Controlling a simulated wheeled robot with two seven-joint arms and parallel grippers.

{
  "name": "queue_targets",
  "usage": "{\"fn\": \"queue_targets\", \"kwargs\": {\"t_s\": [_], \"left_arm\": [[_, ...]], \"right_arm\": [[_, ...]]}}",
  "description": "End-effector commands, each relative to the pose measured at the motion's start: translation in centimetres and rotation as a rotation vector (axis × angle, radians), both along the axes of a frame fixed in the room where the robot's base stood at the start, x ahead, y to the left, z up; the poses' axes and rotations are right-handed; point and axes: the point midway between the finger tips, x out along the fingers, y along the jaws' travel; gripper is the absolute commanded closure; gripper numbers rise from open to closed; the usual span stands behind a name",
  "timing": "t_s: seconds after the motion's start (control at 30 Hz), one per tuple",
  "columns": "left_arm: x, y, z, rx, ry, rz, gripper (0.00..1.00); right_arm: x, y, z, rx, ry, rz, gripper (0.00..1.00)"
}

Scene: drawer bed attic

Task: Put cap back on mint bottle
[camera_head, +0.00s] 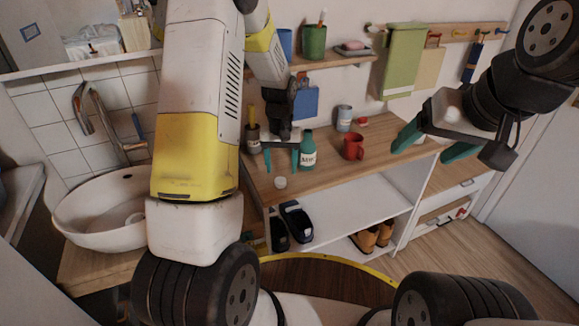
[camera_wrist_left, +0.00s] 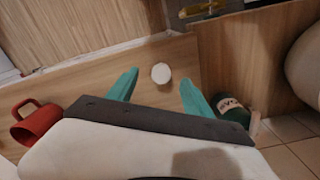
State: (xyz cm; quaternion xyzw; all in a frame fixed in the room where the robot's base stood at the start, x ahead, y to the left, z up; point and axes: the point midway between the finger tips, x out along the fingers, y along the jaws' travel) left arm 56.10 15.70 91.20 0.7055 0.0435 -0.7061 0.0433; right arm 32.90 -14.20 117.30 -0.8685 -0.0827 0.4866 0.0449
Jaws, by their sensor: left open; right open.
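The mint bottle (camera_head: 307,152) is teal with a white label and stands upright on the wooden counter. The small round white cap (camera_head: 280,183) lies near the counter's front edge, in front and left of the bottle. My left gripper (camera_head: 281,170) is open and empty, pointing down at the cap. In the left wrist view the cap (camera_wrist_left: 161,73) appears between and slightly beyond its fingertips (camera_wrist_left: 159,79). Contact is not visible. My right gripper (camera_head: 433,147) is open and empty, off to the right.
A red mug (camera_head: 353,146) stands right of the bottle, with a grey can (camera_head: 344,118) behind it. A dark cup (camera_head: 252,139) is at the counter's left. A white sink (camera_head: 103,212) is further left. Shoes (camera_head: 296,222) sit on the white shelf (camera_head: 350,212) below.

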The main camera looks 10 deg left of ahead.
Motion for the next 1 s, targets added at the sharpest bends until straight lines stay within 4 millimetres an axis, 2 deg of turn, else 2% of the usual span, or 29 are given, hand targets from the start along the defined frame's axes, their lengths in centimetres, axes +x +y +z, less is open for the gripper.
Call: {"fn": "queue_targets", "kwargs": {"t_s": [0.07,0.37,0.7,1.0], "left_arm": [[0.0,0.0,-0.6,0.0,0.001,0.0,0.41],[0.1,0.1,-0.9,0.0,0.001,0.001,0.41],[0.9,0.6,-5.4,0.0,0.001,0.0,0.41],[1.0,0.6,-5.8,0.0,-0.001,0.0,0.41]], "right_arm": [[0.0,0.0,0.0,0.0,0.0,0.0,0.26],[0.0,0.0,0.0,0.0,0.0,0.0,0.26],[0.0,0.0,0.0,0.0,0.0,0.0,0.26],[0.0,0.0,0.0,0.0,0.0,0.0,0.26]]}}
